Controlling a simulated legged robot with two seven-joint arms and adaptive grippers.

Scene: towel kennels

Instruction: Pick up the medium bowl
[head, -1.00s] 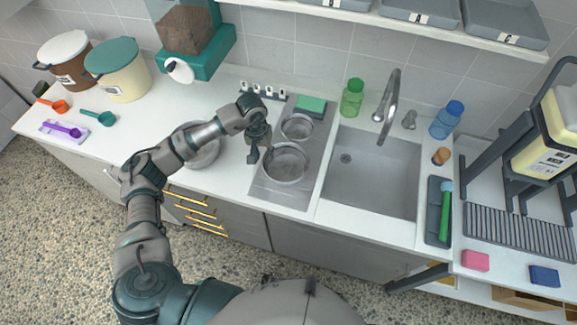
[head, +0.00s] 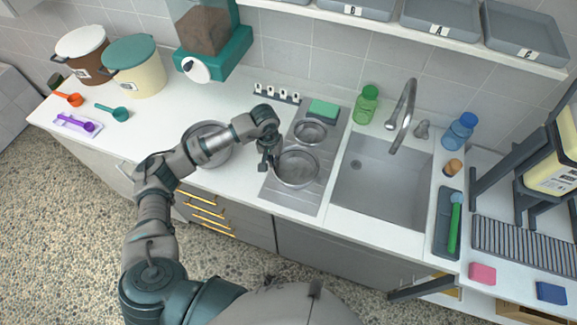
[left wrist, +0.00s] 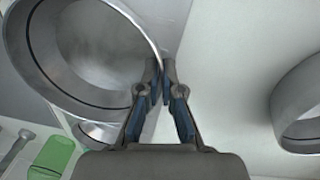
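The medium bowl (head: 297,169) is a round grey metal bowl, upright on the ridged drainboard left of the sink. It is large at upper left of the left wrist view (left wrist: 85,50). My left gripper (head: 269,164) points down at the bowl's left rim. In the left wrist view its fingertips (left wrist: 160,72) are close together, one on each side of the rim, and look shut on it. The contact itself is partly hidden. The bowl still rests on the drainboard. My right gripper is not in view.
A small bowl (head: 310,132) and a green sponge (head: 323,109) are behind it. A larger bowl (head: 207,150) stands to the left, partly behind my left arm. The sink (head: 385,185) is to the right, with a faucet (head: 404,115) and a green bottle (head: 366,104).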

